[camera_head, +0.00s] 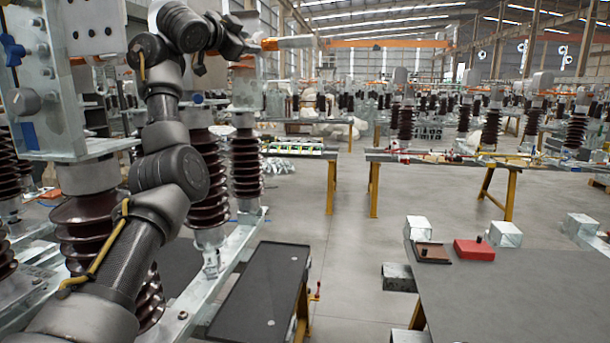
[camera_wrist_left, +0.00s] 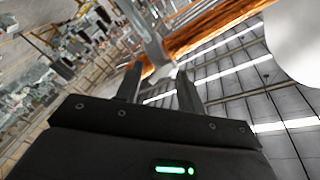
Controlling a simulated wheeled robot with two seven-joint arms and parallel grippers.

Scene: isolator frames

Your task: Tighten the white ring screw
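My left arm rises from the lower left of the head view. Its wrist and gripper (camera_head: 250,46) are small there, high up, right of the upper metal bracket. I cannot make out the white ring screw for certain in either view. My right gripper is not in view.
Brown ribbed insulators (camera_head: 245,165) stand behind and beside my left arm. A dark bench (camera_head: 262,290) is low in the middle. A grey table (camera_head: 510,300) with a red block (camera_head: 473,249) stands at the right. Open floor lies between them.

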